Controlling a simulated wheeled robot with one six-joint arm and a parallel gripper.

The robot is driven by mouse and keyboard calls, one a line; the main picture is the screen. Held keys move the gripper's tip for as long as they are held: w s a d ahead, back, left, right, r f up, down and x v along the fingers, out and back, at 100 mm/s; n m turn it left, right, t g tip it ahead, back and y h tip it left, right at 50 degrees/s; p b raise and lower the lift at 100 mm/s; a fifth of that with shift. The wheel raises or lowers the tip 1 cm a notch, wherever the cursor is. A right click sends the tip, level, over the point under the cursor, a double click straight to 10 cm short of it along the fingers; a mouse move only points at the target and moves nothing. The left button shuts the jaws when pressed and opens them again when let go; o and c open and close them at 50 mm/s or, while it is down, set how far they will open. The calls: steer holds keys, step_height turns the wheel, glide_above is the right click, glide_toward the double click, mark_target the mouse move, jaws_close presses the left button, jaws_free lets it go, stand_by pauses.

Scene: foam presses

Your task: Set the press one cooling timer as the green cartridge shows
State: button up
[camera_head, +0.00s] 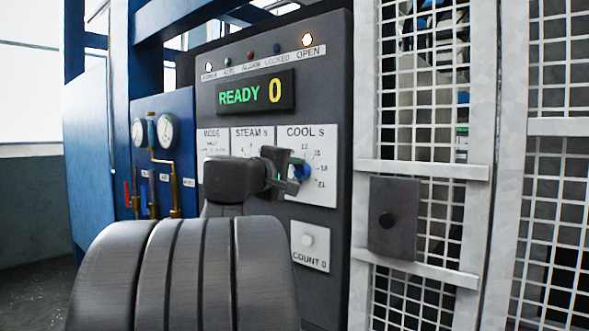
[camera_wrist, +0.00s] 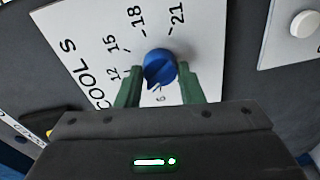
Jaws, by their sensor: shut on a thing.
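The COOL S timer panel (camera_head: 321,195) is white with a blue knob (camera_head: 303,172) and numbers around it. In the wrist view the blue knob (camera_wrist: 161,67) is between the two green fingers of my gripper (camera_wrist: 160,75), which is shut on it. The numbers 12, 15, 18 and 21 show around it; lower marks are partly hidden by the gripper. I cannot tell surely which mark the knob points to. In the head view my gripper (camera_head: 297,173) reaches the knob from the left. No green cartridge is in view.
The press display (camera_head: 255,93) reads READY 0, and the OPEN lamp (camera_head: 306,40) is lit. MODE and STEAM S panels are partly behind my arm. A COUNT panel (camera_head: 310,247) with a white button is below. A mesh guard door (camera_head: 420,173) stands at right, gauges (camera_head: 166,131) at left.

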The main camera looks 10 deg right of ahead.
steer(key=shift+f+n, duration=0.1)
steer(key=shift+n, duration=0.3)
steer(key=o, duration=1)
steer(key=b+v, duration=0.1)
steer(key=v, duration=1.3)
steer(key=shift+d, duration=0.15)
steer(key=p+x, duration=0.1)
steer(key=x, duration=1.2)
steer(key=shift+w+d, duration=0.2)
steer(key=shift+w, duration=0.15)
steer(key=shift+s+a, duration=0.1)
steer(key=shift+a, duration=0.05)
